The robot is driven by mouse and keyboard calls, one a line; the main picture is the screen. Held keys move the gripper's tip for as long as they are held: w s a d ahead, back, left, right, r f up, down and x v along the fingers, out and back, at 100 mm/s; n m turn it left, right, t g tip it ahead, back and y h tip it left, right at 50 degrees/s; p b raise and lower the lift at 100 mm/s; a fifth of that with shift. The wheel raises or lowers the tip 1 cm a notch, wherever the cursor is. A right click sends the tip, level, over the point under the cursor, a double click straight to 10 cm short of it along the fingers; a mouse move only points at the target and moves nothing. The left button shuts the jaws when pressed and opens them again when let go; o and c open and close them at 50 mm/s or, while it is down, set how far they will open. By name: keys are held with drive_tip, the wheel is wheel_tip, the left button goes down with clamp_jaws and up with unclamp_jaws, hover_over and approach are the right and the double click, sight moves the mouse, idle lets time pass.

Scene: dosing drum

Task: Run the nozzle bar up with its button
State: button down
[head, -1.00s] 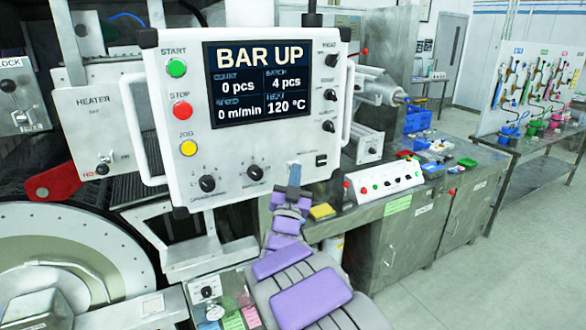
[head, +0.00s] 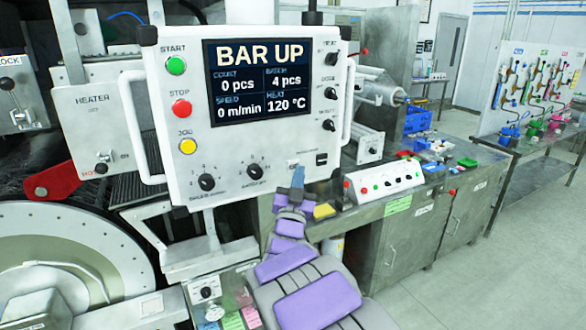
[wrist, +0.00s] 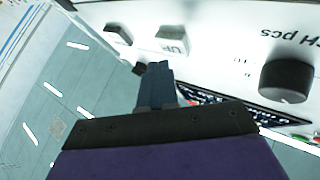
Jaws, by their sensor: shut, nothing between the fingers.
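The white control panel (head: 180,125) fills the middle of the head view, and its screen (head: 258,82) reads "BAR UP". A small pale button (head: 293,163) sits at the panel's lower right; in the wrist view a pale button with upside-down lettering that looks like "UP" (wrist: 173,38) shows. My gripper (head: 297,172) is shut and empty, its blue-grey fingertips just below that button. In the wrist view my gripper (wrist: 154,70) points at the panel, with a visible gap below the button. I cannot pick out the nozzle bar itself.
A black-framed switch (head: 321,159) sits right of the pale button; it also shows in the wrist view (wrist: 118,33). The batch knob (head: 255,171) is to the left. A white button box (head: 384,181) stands on the bench behind. The floor at right is clear.

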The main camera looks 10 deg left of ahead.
drive_tip(key=shift+s+d+r+b, duration=0.1)
drive_tip(key=shift+s+d+b, duration=0.2)
drive_tip(key=shift+s+d, duration=0.3)
drive_tip(key=shift+s+d+f+b, duration=0.1)
drive_tip(key=shift+s+d+b, duration=0.25)
drive_tip(key=shift+s, duration=0.45)
drive_tip(key=shift+s+d+r+b, duration=0.1)
drive_tip(key=shift+s+d+b, duration=0.2)
drive_tip(key=shift+s+d, duration=0.3)
drive_tip(key=shift+a, duration=0.15)
